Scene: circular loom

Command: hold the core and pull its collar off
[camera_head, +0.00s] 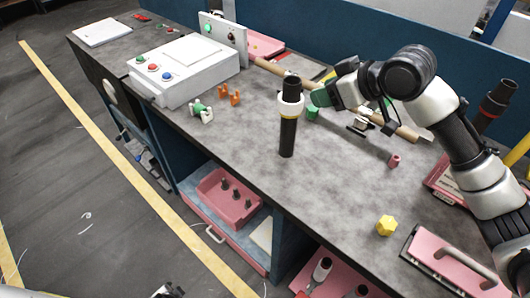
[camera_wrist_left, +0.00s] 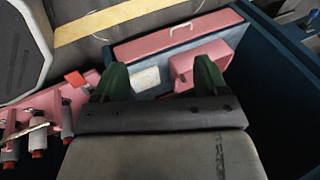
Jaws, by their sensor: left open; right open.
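The core (camera_head: 288,138) is a tall black cylinder standing upright on the grey bench top. The collar (camera_head: 291,106), a pale ring with a yellow band at its lower edge, sits around its upper part. My right gripper (camera_head: 318,97) has green fingers and is open, just right of the collar. I cannot tell whether it touches the collar. My left gripper (camera_wrist_left: 160,78) is open and empty in the left wrist view, over the lower shelf area, away from the core.
A white control box (camera_head: 183,70) with coloured buttons stands at the back left. A pink bin (camera_head: 228,197) is on the shelf below.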

